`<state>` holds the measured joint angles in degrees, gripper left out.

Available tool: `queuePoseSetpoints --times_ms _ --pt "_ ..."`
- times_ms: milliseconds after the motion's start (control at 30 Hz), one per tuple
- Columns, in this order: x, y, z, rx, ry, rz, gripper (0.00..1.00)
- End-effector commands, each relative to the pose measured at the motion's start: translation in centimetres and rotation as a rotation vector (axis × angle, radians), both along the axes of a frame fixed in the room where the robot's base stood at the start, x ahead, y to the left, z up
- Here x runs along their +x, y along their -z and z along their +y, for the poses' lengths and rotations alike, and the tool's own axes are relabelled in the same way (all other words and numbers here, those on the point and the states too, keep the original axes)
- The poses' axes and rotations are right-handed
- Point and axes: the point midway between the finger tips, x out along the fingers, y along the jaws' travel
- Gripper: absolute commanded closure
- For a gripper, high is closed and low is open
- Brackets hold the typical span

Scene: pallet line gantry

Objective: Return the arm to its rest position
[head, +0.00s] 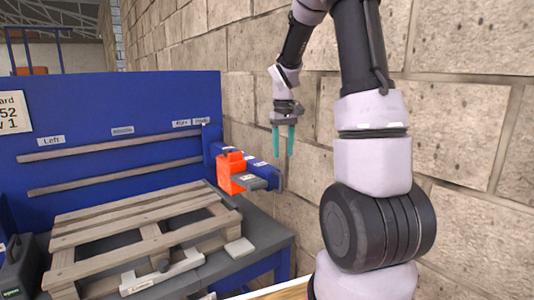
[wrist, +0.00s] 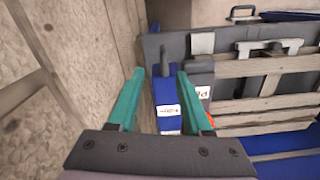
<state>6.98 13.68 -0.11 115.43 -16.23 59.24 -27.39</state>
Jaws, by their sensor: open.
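My gripper (head: 283,142) hangs from my arm in front of the stone wall, its two teal fingers pointing down. It is open and empty. In the head view it is above and to the right of an orange and grey tool (head: 232,174) on a blue bracket. In the wrist view the two teal fingertips (wrist: 160,74) stand apart, with a blue part bearing a white label (wrist: 168,110) seen between and beyond them. I cannot tell how far that part is from the fingers.
A wooden pallet (head: 150,228) lies on a grey table (head: 262,240) at the left. A blue back panel (head: 110,105) with labels stands behind it. The stone wall (head: 465,110) runs close behind my arm. A dark case (head: 20,265) stands at the far left.

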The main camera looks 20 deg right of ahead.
Motion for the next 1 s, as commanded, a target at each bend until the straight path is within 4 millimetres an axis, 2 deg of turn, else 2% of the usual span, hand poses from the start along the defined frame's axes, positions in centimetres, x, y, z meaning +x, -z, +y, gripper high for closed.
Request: queuePoseSetpoints --times_ms 167,267,367,500,700,900,1000 --pt "-0.2 -0.4 0.1 0.002 0.005 -0.007 0.5" --pt "-1.0 -2.0 0.8 0.007 0.026 -0.041 0.5" --pt "-2.8 -4.8 1.9 0.023 0.069 -0.104 0.5" --pt "-6.5 -9.1 3.9 0.062 0.15 -0.215 0.5" --pt "-12.5 -13.4 6.5 0.144 0.262 -0.365 0.5" --pt "-18.1 -15.6 8.5 0.241 0.359 -0.488 0.5" --pt "-19.9 -16.0 9.1 0.28 0.392 -0.529 0.5"
